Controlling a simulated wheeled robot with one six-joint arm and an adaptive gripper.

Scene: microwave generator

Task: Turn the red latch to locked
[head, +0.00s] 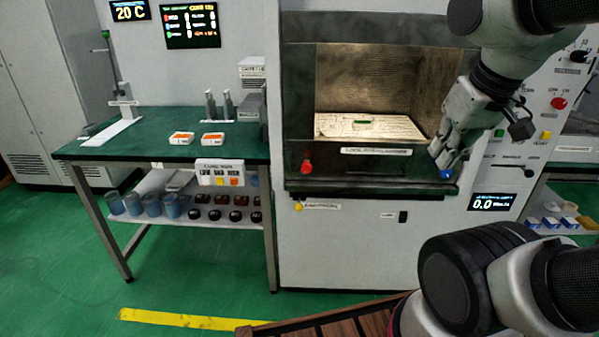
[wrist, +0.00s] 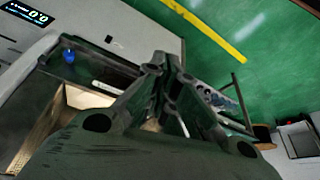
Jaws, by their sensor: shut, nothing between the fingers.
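The red latch (head: 306,166) is a small red knob at the left end of the dark sill below the lit chamber opening in the head view. Its exact turn angle is too small to read. A blue knob (head: 446,173) sits at the right end of the same sill. My gripper (head: 438,158) is shut and empty, in front of the right side of the opening, close to the blue knob and well right of the red latch. In the wrist view, my gripper (wrist: 165,65) has its fingers together, and the blue knob (wrist: 69,56) shows to their left. I cannot make out the red latch there.
A light board (head: 370,127) with a small green piece lies inside the chamber. A yellow knob (head: 298,207) is below the sill. A green-topped bench (head: 110,146) with trays and a lower shelf stands left. The sill front between the knobs looks clear.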

